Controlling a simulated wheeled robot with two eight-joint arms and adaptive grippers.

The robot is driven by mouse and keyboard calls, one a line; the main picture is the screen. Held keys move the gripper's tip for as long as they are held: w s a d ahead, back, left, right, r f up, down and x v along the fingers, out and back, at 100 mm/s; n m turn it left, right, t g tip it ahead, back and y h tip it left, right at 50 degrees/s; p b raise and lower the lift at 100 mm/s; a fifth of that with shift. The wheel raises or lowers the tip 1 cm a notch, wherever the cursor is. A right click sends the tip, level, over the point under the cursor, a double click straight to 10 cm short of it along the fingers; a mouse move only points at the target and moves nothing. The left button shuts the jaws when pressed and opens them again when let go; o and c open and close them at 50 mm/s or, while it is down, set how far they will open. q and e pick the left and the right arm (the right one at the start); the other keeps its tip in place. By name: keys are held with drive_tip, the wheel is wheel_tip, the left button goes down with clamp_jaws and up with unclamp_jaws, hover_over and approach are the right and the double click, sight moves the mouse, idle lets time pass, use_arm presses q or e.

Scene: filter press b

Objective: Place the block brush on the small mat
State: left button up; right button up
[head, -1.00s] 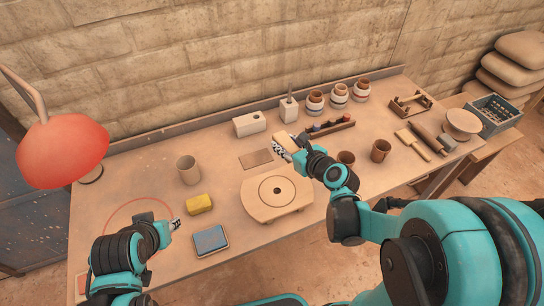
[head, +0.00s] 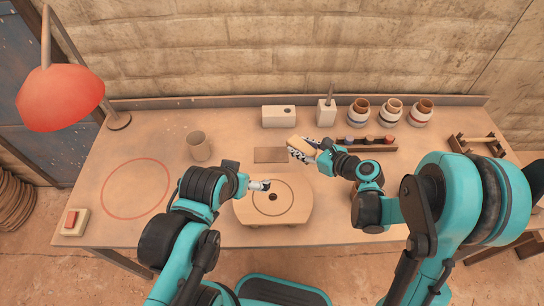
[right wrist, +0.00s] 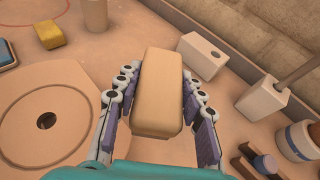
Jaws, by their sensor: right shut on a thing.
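The block brush, a tan rounded block (head: 303,149), is held in my right gripper (head: 303,152), above the table just right of the small mat. In the right wrist view the brush (right wrist: 158,92) sits between the two fingers of my right gripper (right wrist: 160,100), which is shut on it. Its underside is hidden. The small mat (head: 269,155) is a flat brown rectangle, bare, behind the round wheel. It cannot be made out in the right wrist view. My left gripper (head: 262,185) is over the wheel's left part, too small to tell whether open or shut.
The round wheel board (head: 290,208) stands in front of the mat. A white block with a hole (head: 278,116) and a white holder (head: 326,112) stand behind. A rack of small pots (head: 368,144) is at right, a tan cup (head: 199,146) at left.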

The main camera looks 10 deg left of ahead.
drive_tip(key=a+f, duration=0.1)
drive_tip(key=a, duration=0.1)
drive_tip(key=shift+s+a+f+n+g+y, duration=0.1)
drive_tip(key=shift+a+f+n+g+y, duration=0.2)
drive_tip(key=shift+a+f+n+g, duration=0.1)
drive_tip(key=b, duration=0.4)
hover_over(271, 154)
wheel_tip(271, 154, down, 6)
drive_tip(key=shift+s+f, duration=0.1)
drive_tip(key=shift+f, duration=0.1)
wheel_tip(271, 154, down, 4)
drive_tip(key=shift+f+b, duration=0.1)
drive_tip(key=shift+b, duration=1.15)
drive_tip(key=o, duration=1.2)
